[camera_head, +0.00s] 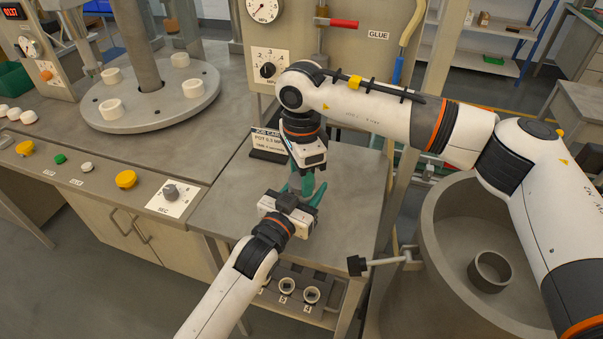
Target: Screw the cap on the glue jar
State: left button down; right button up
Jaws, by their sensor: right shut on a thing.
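My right gripper (305,172) comes down from above over the bench and is shut on what seems to be the cap, which its fingers hide. My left gripper (301,190) reaches in from the bottom, directly below the right one, its green fingers at the glue jar's place. Only a small grey patch, likely the glue jar (295,182), shows between the fingers. The two grippers are very close together, one above the other. Whether the cap touches the jar, and whether the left fingers press on the jar, is hidden.
A sign (267,142) stands on the grey bench (350,200) behind the grippers. A GLUE label (378,35) is on the panel behind. A large grey drum (440,260) with a handle stands at right. A round plate with white rings (111,109) is at left.

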jog(key=m, duration=1)
jog(key=shift+m, duration=0.3)
jog(key=m, duration=0.3)
jog(key=shift+m, duration=0.3)
jog(key=o, duration=1.2)
jog(key=shift+c, duration=0.2)
jog(key=shift+s+a+r, duration=0.1)
jog(key=shift+a, duration=0.05)
pick_arm(q)
jog(key=shift+f, duration=0.1)
pick_arm(e)
notch_tip(320, 180, up, 12)
jog(key=shift+d, duration=0.2)
